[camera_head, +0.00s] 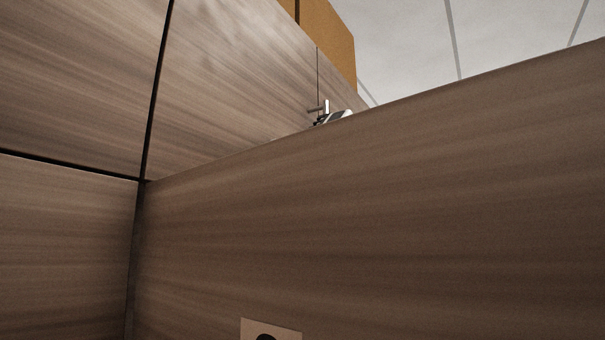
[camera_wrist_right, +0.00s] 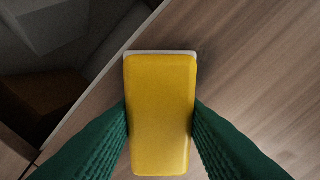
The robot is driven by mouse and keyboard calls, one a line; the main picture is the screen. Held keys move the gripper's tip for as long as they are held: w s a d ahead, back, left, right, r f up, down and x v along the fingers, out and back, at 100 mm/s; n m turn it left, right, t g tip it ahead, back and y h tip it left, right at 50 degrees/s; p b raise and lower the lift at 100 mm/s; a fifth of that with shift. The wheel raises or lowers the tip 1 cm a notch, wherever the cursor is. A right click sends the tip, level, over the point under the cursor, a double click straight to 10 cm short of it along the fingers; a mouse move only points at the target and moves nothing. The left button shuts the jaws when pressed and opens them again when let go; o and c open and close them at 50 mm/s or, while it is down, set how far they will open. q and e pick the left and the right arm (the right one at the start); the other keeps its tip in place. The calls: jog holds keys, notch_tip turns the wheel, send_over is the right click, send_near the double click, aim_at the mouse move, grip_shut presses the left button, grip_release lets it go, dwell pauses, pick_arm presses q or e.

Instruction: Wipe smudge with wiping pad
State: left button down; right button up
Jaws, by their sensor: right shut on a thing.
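The wiping pad (camera_wrist_right: 160,140) is a yellow block with a thin white edge at its far end, in the middle of the right wrist view. My right gripper (camera_wrist_right: 160,104) has green ribbed fingers shut on both sides of the pad. The pad is over a wood-grain surface (camera_wrist_right: 262,60); whether it touches that surface I cannot tell. A faint darker patch (camera_wrist_right: 208,52) is beside the pad's far right corner; I cannot tell whether it is smudge or shadow. No clear smudge shows in the head view. My left gripper is not in view.
Large wood-grain panels (camera_head: 380,210) fill most of the head view. A small white and grey object (camera_head: 336,117) shows above the panel's upper edge. A pale square plate (camera_head: 286,331) sits at the bottom. Beyond the edge in the wrist view is a dark area.

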jog(key=shift+s+a, duration=0.35)
jog(key=shift+s, duration=0.05)
jog(key=s+a+b, duration=0.3)
jog(key=s, duration=0.2)
jog(key=shift+s+a, duration=0.2)
jog(key=shift+a, duration=0.2)
jog(key=shift+b+v, duration=1)
jog(key=shift+v, duration=2)
jog(key=shift+d, duration=0.1)
